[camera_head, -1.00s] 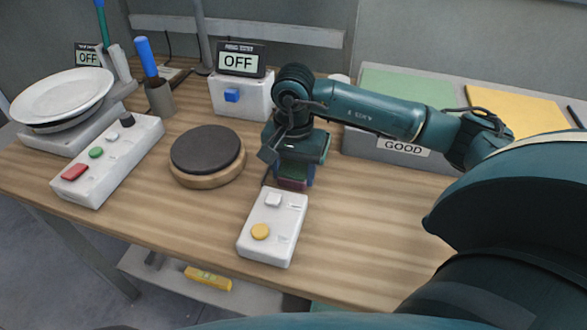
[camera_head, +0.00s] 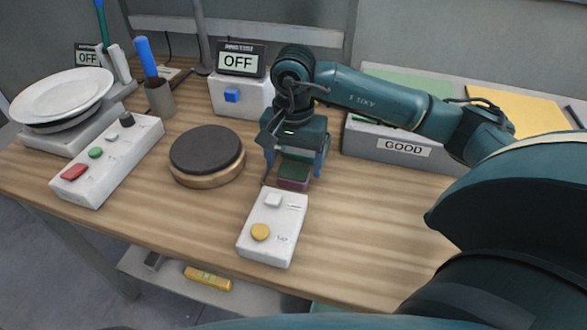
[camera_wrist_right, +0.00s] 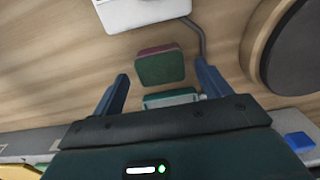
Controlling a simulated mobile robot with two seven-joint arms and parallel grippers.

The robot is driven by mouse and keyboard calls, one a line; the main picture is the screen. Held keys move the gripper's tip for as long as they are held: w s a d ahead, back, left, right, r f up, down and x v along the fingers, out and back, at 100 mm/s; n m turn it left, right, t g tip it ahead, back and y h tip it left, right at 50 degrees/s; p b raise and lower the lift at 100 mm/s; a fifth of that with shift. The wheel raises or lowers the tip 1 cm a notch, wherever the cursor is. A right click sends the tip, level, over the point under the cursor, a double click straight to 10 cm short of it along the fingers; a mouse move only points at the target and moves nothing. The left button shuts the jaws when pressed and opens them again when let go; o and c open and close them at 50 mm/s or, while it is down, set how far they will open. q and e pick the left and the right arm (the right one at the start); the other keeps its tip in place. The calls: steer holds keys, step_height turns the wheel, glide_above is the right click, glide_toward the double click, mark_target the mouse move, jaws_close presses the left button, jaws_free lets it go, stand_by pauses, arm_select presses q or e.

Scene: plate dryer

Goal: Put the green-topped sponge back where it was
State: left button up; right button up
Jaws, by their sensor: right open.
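The green-topped sponge (camera_head: 293,172) has a dark red lower part and lies on the table just behind the white box with the yellow button. It also shows in the right wrist view (camera_wrist_right: 160,66), beyond the fingertips and apart from them. My right gripper (camera_head: 294,163) is open above the sponge, pointing down, with one blue finger on either side. In the right wrist view a small teal, pale-edged piece (camera_wrist_right: 170,97) sits between the fingers; I cannot tell what it is. My left gripper is not in view.
The white button box (camera_head: 272,228) stands close in front of the sponge. A round dark-topped pad (camera_head: 207,150) is to the left. A grey bin labelled GOOD (camera_head: 400,148) is behind right. Plates (camera_head: 62,95) sit far left. The table right of the button box is clear.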

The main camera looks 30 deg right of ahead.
mark_target(293, 171)
step_height(293, 171, up, 9)
stand_by(0.3)
stand_by(0.5)
